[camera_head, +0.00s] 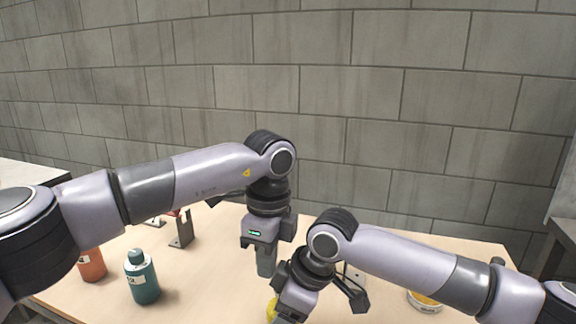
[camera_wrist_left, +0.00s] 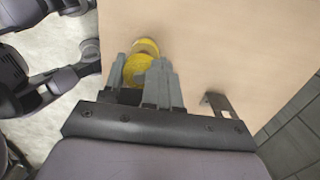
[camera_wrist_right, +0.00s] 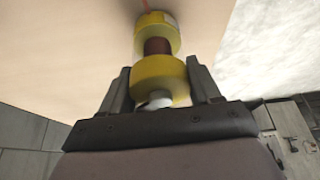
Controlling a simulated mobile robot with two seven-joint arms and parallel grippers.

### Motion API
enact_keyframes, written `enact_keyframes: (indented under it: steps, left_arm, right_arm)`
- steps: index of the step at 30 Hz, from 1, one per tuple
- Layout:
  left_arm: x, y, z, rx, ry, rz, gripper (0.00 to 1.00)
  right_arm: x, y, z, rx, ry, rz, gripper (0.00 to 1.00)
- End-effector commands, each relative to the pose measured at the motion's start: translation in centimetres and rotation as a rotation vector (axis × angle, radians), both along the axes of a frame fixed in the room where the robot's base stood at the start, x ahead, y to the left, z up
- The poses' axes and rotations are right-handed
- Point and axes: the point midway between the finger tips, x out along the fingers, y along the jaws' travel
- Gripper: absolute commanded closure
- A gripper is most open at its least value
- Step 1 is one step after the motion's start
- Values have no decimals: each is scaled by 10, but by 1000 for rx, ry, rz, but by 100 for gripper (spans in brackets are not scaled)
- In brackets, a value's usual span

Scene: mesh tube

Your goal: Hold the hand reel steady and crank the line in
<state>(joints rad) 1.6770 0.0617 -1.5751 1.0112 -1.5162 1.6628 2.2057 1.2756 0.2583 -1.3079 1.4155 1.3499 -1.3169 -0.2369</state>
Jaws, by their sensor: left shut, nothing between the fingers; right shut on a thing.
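The hand reel is mostly hidden in the head view, where a bit of its yellow body (camera_head: 271,309) shows beside my right gripper (camera_head: 286,314). In the right wrist view the reel has two yellow flanges (camera_wrist_right: 160,77) around a brown wound core (camera_wrist_right: 157,46), with a red line at its far end. My right gripper is shut on the near end of the reel, by a whitish part (camera_wrist_right: 154,100). My left gripper (camera_head: 265,268) is shut and empty, pointing down behind the right one. In the left wrist view the yellow reel (camera_wrist_left: 146,46) lies beyond its fingers.
A teal bottle (camera_head: 142,279), an orange bottle (camera_head: 92,265) and a metal bracket (camera_head: 183,231) stand at the left of the wooden table (camera_head: 205,285). A yellow-topped tin (camera_head: 425,302) is at the right, partly behind my right arm. A block wall (camera_head: 330,90) stands behind.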

Motion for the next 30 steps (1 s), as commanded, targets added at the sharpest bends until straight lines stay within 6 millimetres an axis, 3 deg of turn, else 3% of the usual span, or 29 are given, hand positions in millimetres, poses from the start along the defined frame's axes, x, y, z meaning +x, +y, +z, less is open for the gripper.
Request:
enact_keyframes:
  steps: [12, 23, 30]
  left_arm:
    - [0, -1, 48, 3, 1, 1, 100]
    - [-2, -1, 51, 4, 3, 0, 100]
    - [-20, 7, 56, 4, 3, -2, 100]
  right_arm:
    - [2, -2, 0, -2, 0, -6, 72]
    - [2, -2, 0, -3, -1, -7, 72]
    - [2, -2, 0, -3, -1, -7, 72]
